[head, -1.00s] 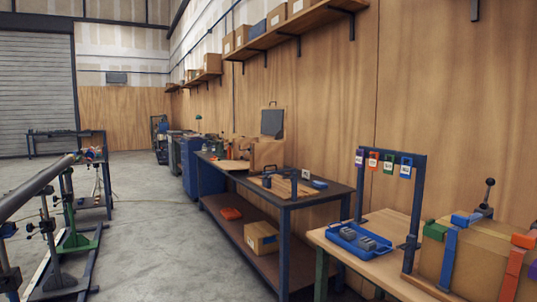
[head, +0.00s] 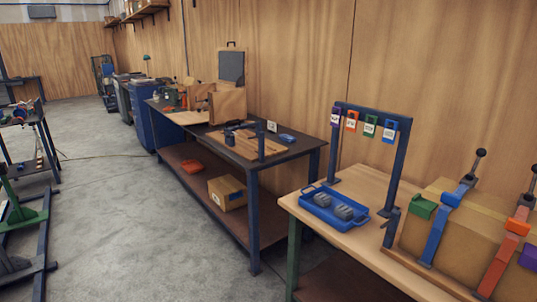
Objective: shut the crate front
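A wooden box (head: 227,106) stands on the dark workbench, with a dark-faced panel with a handle (head: 231,66) upright above it. A pale flat board (head: 186,118) lies on the bench to its left; I cannot tell whether it is joined to the box. A larger brown box-like body (head: 448,226) with coloured straps and black-knobbed levers is at the right, cut off by the picture edge. I cannot tell for sure which one is the crate, or see a front standing open. Neither of my grippers is in view.
The dark workbench (head: 290,158) holds tools and a wooden board (head: 248,145). A light-topped table (head: 352,178) carries a blue tray (head: 334,211) and a rack with coloured tags (head: 371,113). A cardboard box (head: 227,193) sits on the lower shelf. The grey floor (head: 120,225) is open at left.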

